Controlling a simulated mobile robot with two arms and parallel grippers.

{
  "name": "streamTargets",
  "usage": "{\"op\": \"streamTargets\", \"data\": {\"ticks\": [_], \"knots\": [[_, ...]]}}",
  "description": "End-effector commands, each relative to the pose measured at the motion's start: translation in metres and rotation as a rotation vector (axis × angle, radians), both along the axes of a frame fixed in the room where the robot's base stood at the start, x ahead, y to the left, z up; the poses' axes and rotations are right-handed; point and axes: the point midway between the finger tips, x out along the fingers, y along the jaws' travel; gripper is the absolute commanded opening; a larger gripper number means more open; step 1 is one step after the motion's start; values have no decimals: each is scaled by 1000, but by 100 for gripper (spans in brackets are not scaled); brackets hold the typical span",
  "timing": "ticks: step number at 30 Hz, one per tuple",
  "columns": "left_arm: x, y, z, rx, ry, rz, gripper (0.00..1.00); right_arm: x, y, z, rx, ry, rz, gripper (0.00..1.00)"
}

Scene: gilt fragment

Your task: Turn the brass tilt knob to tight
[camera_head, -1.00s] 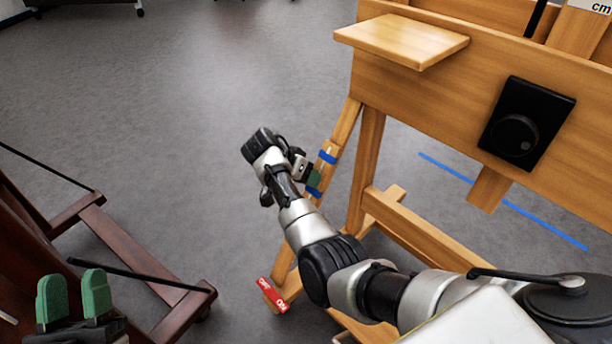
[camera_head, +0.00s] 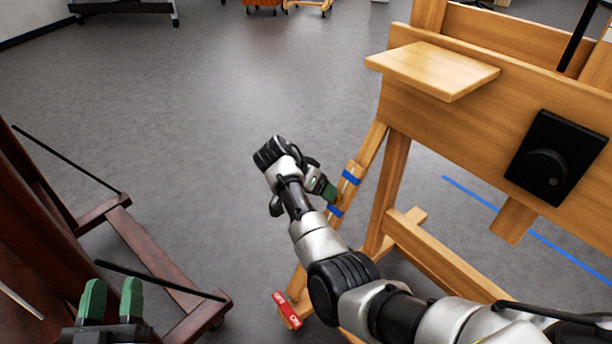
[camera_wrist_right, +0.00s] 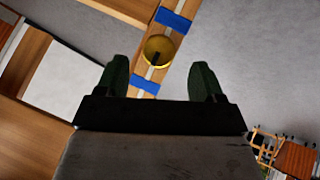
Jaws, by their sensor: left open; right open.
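The brass tilt knob (camera_wrist_right: 158,49) is a round gold disc with a dark bar on its lower half in the right wrist view. It sits on a wooden strut of the easel between two blue bands. My right gripper (camera_wrist_right: 160,80) is open, one green finger on each side of the strut line. The knob appears ahead of the fingertips, not between them; the exact gap is unclear. In the head view the right gripper (camera_head: 328,192) is beside the strut and mostly hides the knob. My left gripper (camera_head: 112,299) is open and empty at lower left.
The light wooden easel (camera_head: 460,110) fills the right, with a shelf (camera_head: 432,68) and a black box with a dial (camera_head: 556,158). A red tag (camera_head: 286,309) is at its foot. A dark wooden frame (camera_head: 150,262) stands left. Grey floor between is clear.

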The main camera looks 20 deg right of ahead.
Motion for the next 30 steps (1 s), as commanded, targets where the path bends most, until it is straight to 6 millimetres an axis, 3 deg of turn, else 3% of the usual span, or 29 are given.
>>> {"op": "streamTargets", "data": {"ticks": [3, 12, 30], "knots": [[3, 3, -14, 38, 140, 9, 43, 2, 14, 20, 1, -1, 1, 68], [1, 9, -48, 101, 383, 23, 43, 3, 38, 47, 1, 0, 1, 68], [0, 10, -54, 111, 424, 26, 43, 3, 42, 50, 0, 0, 0, 68]]}}
